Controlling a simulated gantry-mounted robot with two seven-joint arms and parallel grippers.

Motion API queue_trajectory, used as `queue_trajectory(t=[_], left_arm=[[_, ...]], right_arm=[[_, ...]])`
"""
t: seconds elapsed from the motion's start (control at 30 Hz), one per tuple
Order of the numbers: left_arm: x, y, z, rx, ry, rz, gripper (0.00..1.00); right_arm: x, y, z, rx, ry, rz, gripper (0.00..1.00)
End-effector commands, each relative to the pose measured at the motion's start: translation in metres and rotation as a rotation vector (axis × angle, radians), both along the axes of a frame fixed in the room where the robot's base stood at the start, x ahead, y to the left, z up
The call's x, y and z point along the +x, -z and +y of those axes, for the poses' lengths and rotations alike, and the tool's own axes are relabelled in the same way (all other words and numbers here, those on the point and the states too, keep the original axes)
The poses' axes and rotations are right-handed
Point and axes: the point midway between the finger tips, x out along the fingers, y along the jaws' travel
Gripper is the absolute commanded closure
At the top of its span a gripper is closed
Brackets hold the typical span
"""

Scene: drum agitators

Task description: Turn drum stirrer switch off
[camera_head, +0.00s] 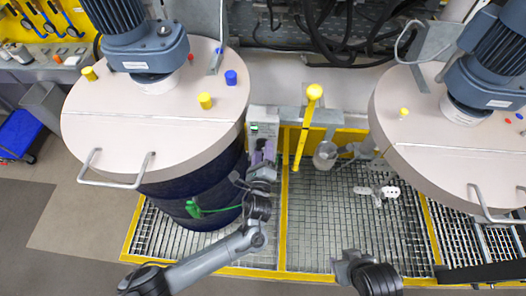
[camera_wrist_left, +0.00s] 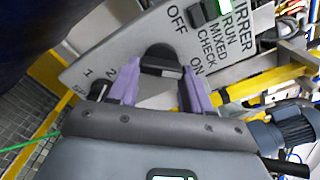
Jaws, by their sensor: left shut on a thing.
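The control panel (camera_head: 262,125) stands beside the left drum. In the left wrist view its grey plate (camera_wrist_left: 125,50) carries the printed words OFF, ON and STIRRER. A black switch knob (camera_wrist_left: 163,60) sits beside the OFF and ON labels. My left gripper (camera_head: 263,155) reaches the panel from below. In the left wrist view, my left gripper's purple fingers (camera_wrist_left: 163,85) are on both sides of the knob and shut on it. The knob's exact pointing direction is hard to tell.
A second, smaller switch (camera_wrist_left: 98,90) lies by the labels 1 and 2. The left drum (camera_head: 190,195) and a yellow post (camera_head: 303,125) flank the panel. The right drum's lid (camera_head: 440,150) is farther right. Metal grating (camera_head: 335,235) covers the floor.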

Motion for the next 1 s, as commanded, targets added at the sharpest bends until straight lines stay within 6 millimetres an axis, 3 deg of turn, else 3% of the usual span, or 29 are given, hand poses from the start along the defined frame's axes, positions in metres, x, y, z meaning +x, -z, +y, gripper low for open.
queue_trajectory(t=[0.47, 1.0], left_arm=[[-0.0003, -0.0002, -0.0001, -0.084, -0.001, 0.009, 0.82], [-0.0007, -0.0018, -0.0012, -0.54, -0.004, 0.05, 0.82]], right_arm=[[-0.0003, -0.0016, -0.0019, -0.008, -0.006, 0.001, 0.57], [-0.0004, -0.0086, -0.0017, -0.007, -0.005, 0.001, 0.57]])
